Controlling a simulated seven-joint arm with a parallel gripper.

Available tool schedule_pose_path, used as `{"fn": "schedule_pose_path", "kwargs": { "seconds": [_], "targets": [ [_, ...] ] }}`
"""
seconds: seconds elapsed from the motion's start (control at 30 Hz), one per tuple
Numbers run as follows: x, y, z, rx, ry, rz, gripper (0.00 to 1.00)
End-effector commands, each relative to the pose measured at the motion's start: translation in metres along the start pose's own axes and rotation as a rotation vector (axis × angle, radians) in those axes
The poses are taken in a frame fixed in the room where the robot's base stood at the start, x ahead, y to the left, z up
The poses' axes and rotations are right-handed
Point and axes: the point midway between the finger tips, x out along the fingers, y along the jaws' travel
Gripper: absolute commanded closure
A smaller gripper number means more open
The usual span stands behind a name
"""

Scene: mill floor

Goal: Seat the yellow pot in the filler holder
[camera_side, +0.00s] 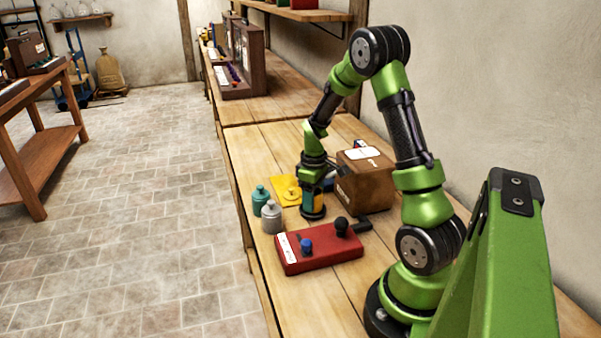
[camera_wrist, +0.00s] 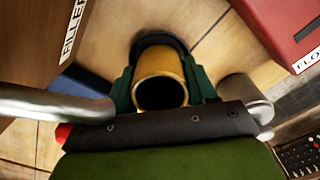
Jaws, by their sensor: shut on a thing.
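The yellow pot (camera_wrist: 160,80) is an open hollow cylinder in the wrist view. My gripper (camera_wrist: 162,92) is shut on it, one green finger on each side. In the side view my gripper (camera_side: 313,188) points down close to the bench, left of the brown box; the pot is mostly hidden by the fingers there. A dark round ring (camera_wrist: 160,40) curves around the pot's far end, and a dark round base (camera_side: 313,213) shows below my gripper. It appears to be the holder. I cannot tell whether the pot is fully down in it.
The brown box (camera_side: 366,181), labelled FILLER (camera_wrist: 73,30), stands close on the right. The red box (camera_side: 318,247) with knobs lies in front. A teal bottle (camera_side: 260,200), a grey bottle (camera_side: 272,217) and a yellow plate (camera_side: 286,191) are at left.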

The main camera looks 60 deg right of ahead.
Motion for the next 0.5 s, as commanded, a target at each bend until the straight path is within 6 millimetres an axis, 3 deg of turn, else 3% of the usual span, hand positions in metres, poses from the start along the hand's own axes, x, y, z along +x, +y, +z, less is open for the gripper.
{"fn": "schedule_pose_path", "kwargs": {
  "seconds": [0.5],
  "targets": [
    [0.0034, 0.0005, -0.0005, -0.001, 0.002, 0.001, 0.97]
  ]
}}
